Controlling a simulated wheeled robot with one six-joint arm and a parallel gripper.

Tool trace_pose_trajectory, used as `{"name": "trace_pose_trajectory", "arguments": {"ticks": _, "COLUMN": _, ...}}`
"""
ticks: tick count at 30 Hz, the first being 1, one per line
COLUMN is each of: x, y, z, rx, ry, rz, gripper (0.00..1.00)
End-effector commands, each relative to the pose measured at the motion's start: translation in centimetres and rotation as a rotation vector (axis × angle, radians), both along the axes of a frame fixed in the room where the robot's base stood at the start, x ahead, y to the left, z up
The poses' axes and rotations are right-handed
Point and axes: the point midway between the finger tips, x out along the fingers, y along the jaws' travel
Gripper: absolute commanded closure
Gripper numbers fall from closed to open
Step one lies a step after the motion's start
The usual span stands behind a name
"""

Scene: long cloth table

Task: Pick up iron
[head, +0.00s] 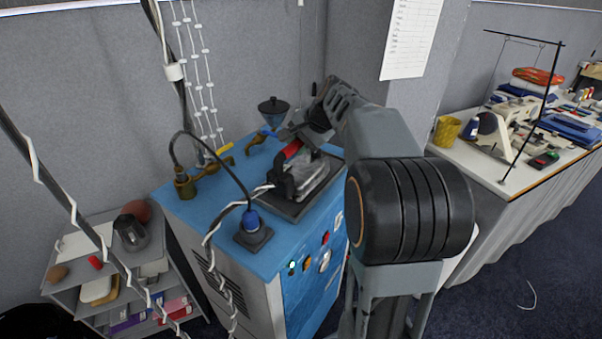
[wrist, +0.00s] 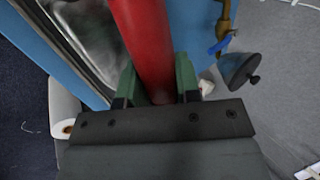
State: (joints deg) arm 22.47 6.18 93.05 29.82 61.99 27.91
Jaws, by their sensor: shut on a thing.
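The iron (head: 312,180) has a silvery body, a dark rear end and a red handle. It is at the dark rest pad (head: 290,209) on top of the blue machine. I cannot tell whether it touches the pad. In the wrist view the red handle of the iron (wrist: 143,38) runs between the two green fingers of my gripper (wrist: 155,78). The fingers are shut on it from both sides. In the head view my gripper (head: 291,135) is over the handle, partly hidden by my arm.
The blue machine (head: 222,215) carries brass valves, a dark funnel (head: 273,106) and a hose arching to a blue fitting (head: 251,219). A cord hangs behind the iron. A shelf (head: 72,243) stands left. A cluttered table (head: 468,156) stands right.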

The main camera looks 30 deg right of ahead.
Motion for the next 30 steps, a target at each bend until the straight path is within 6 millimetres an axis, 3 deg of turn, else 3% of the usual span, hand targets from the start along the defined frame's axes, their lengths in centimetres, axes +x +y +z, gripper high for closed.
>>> {"name": "trace_pose_trajectory", "arguments": {"ticks": 7, "x": 0.0, "y": 0.0, "z": 0.0, "rx": 0.000, "ry": 0.001, "rz": 0.000, "gripper": 1.00}}
{"name": "trace_pose_trajectory", "arguments": {"ticks": 20, "x": 0.1, "y": 0.0, "z": 0.6, "rx": -0.003, "ry": -0.009, "rz": -0.001, "gripper": 1.00}}
{"name": "trace_pose_trajectory", "arguments": {"ticks": 30, "x": 0.1, "y": 0.0, "z": 3.1, "rx": -0.003, "ry": -0.011, "rz": -0.001, "gripper": 1.00}}
